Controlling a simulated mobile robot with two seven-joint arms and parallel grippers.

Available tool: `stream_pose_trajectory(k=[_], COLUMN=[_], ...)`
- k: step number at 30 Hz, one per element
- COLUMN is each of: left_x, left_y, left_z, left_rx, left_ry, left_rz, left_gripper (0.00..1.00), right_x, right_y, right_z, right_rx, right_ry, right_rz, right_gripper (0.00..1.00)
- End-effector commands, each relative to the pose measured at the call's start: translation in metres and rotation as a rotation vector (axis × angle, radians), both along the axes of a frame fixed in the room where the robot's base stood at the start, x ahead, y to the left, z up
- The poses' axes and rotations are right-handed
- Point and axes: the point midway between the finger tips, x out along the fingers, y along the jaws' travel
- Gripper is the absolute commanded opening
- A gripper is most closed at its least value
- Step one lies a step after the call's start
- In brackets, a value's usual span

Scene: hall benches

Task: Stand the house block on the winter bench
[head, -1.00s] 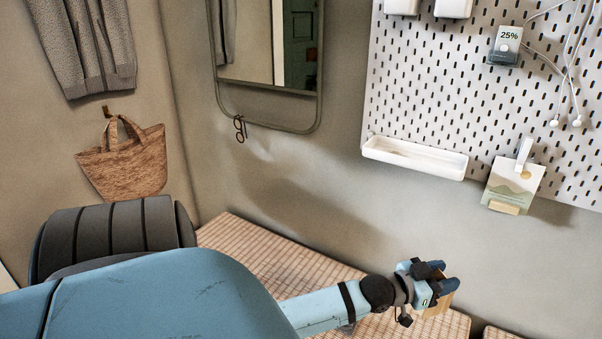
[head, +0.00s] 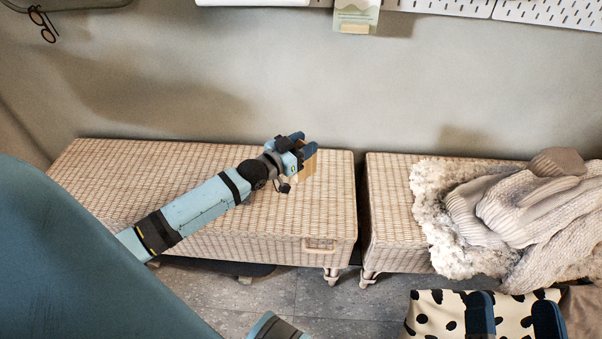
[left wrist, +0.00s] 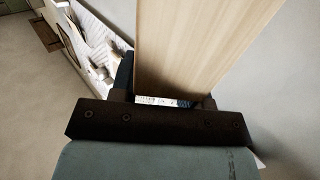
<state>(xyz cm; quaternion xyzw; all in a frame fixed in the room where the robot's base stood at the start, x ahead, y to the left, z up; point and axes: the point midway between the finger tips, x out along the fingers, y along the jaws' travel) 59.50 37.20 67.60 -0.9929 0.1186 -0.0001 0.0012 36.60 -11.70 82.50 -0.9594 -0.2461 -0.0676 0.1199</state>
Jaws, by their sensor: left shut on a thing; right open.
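A pale wooden block (head: 309,168), which I take as the house block, is in my left gripper (head: 303,152). The gripper is shut on it above the back right part of the left wicker bench (head: 120,185); I cannot tell how far above. In the left wrist view the block (left wrist: 200,45) is a long, plain wood face between the fingers. The right wicker bench (head: 388,220) holds knitwear and fleece, which suggests the winter bench. My right gripper (head: 514,316) shows as two dark blue fingers, open and apart, at the lower right.
A cream fleece (head: 432,205) and grey knitted clothes (head: 525,210) cover most of the right bench; its left end is bare. A narrow gap separates the benches. A black-spotted cloth (head: 430,312) lies low at the right. A pegboard (head: 550,12) hangs above.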

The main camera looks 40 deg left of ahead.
Motion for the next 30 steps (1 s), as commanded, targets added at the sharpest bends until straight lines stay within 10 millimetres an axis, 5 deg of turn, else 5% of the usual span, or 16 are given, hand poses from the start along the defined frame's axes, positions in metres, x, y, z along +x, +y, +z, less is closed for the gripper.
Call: stream_pose_trajectory(k=[3,18,30], left_x=[0.000,0.000,0.000], left_y=[0.000,0.000,0.000], left_z=[-0.035,-0.097,-0.102], left_rx=[-0.001,0.000,0.000], left_ry=[0.000,-0.001,-0.001], left_rz=[0.000,0.000,0.000], left_gripper=[0.16,0.16,0.16], right_x=[0.002,0.004,0.004], right_y=[0.001,0.004,0.005], right_z=[-0.024,-0.062,-0.065], right_rx=[-0.027,-0.089,-0.097], right_ry=[0.053,0.166,0.183], right_rz=[0.013,0.049,0.056], right_gripper=[1.00,1.00,1.00])
